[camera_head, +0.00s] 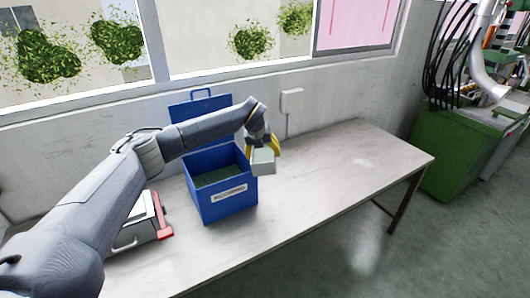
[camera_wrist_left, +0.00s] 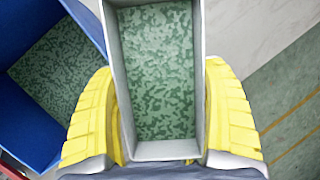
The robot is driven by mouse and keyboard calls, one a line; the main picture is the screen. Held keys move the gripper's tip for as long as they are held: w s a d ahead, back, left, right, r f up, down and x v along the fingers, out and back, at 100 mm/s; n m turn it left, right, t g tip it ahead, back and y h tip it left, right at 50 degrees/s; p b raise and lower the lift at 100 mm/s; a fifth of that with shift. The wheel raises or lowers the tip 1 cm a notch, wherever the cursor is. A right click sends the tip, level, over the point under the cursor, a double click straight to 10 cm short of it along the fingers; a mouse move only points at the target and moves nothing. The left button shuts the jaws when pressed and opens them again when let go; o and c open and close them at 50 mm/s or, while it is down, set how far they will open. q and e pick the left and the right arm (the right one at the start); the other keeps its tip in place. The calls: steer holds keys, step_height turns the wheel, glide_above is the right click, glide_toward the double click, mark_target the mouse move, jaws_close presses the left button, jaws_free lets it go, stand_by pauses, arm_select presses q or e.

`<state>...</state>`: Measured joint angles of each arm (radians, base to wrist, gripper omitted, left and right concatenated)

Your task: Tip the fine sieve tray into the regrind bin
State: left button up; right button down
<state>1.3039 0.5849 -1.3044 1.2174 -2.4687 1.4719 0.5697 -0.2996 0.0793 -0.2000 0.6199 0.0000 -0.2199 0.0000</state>
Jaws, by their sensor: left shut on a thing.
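The fine sieve tray (camera_head: 264,168) is a small pale grey rectangular tray. In the left wrist view the tray (camera_wrist_left: 167,150) is open towards the camera, with green mottled material over its floor. My left gripper (camera_head: 262,147) is shut on the tray, its yellow fingers on both long sides in the left wrist view (camera_wrist_left: 160,112). The regrind bin (camera_head: 228,205) is a blue box with a white front label and its lid raised at the back. Green material lies inside it. The tray is at the bin's right side, above the table. My right gripper is not in view.
A grey box with a red-edged part (camera_head: 137,238) stands left of the bin, partly behind my left arm. The table (camera_head: 340,170) is bare to the right of the bin. The wall with a small white box (camera_head: 291,101) is behind. A green machine (camera_head: 460,150) stands beyond the table.

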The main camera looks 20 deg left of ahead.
mark_target(252, 153)
arm_select(q)
steer(key=a+h, duration=0.1)
steer(key=s+a+f+t+h, duration=0.1)
steer(key=shift+n+h, duration=0.3)
steer(key=shift+s+a+f+n+t+h, duration=0.1)
steer(key=shift+a+n+t+h, duration=0.3)
steer(key=shift+h, duration=0.7)
steer(key=shift+s+a+t+h, duration=0.15)
steer(key=shift+a+t+h, duration=0.2)
steer(key=shift+h, duration=0.45)
steer(key=shift+s+a+r+n+t+h, duration=0.15)
steer(key=shift+a+r+n+t+h, duration=0.2)
steer(key=shift+a+r+h, duration=0.2)
steer(key=s+a+r+n+t+h, duration=0.2)
steer(key=a+n+t+h, duration=0.1)
steer(key=a+t+h, duration=0.2)
steer(key=shift+s+a+r+t+h, duration=0.35)
steer(key=shift+a+h, duration=1)
steer(key=shift+a, duration=0.75)
